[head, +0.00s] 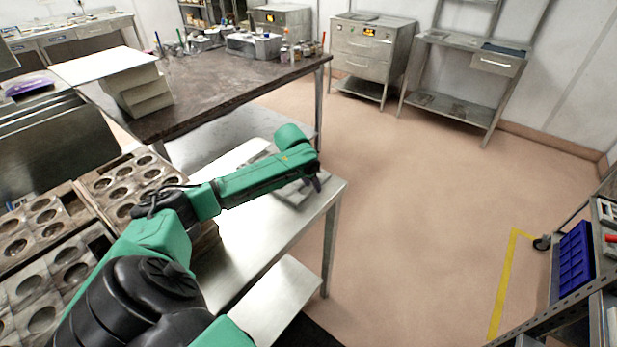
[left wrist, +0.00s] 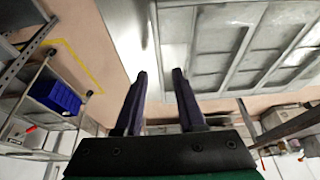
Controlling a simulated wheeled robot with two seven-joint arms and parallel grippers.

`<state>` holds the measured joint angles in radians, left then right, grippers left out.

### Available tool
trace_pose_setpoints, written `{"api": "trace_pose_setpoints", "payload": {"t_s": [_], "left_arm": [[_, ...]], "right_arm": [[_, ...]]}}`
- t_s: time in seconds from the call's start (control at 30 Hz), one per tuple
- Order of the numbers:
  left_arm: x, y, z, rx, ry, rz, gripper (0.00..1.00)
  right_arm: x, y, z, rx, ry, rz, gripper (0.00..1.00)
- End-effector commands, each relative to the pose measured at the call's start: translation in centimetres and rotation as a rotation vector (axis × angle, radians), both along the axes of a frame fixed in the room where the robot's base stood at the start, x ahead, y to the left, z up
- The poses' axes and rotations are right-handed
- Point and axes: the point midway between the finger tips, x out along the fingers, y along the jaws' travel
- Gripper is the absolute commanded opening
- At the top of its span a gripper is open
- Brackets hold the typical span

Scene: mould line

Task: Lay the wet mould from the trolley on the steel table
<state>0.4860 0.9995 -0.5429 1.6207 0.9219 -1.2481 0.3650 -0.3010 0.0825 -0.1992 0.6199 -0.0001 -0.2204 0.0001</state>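The steel table (head: 262,228) stands in front of me under my left arm. A grey mould (head: 292,196) with rectangular recesses lies on it near the right end, partly hidden by my arm in the head view. In the left wrist view this mould (left wrist: 222,48) is large at the upper right. My left gripper (head: 318,184) is above the mould's edge; its two dark purple fingers (left wrist: 160,75) are apart with nothing between them. The trolley (head: 556,325) is at the right edge, carrying a blue compartmented piece (head: 574,262). I cannot tell whether any mould is wet. My right gripper is out of view.
Brown moulds with round hollows (head: 120,185) are stacked at the left. A dark-topped bench (head: 205,85) with boxes and bottles stands behind the steel table. The floor (head: 430,200) between table and trolley is clear, with a yellow line (head: 503,280) by the trolley.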

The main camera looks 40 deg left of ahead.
Motion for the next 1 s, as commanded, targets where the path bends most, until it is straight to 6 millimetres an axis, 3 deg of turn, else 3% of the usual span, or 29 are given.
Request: {"api": "trace_pose_setpoints", "payload": {"t_s": [0.2, 0.4, 1.0], "left_arm": [[-2.2, 0.0, 5.3, 0.005, -0.003, -0.001, 0.38], [-3.7, -0.2, 8.8, 0.002, 0.0, -0.001, 0.38], [-3.8, -0.3, 9.4, 0.0, 0.0, -0.001, 0.38]], "right_arm": [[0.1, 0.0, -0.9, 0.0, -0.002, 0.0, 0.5], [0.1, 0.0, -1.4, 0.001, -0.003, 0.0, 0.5], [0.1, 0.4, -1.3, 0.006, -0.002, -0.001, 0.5]]}}
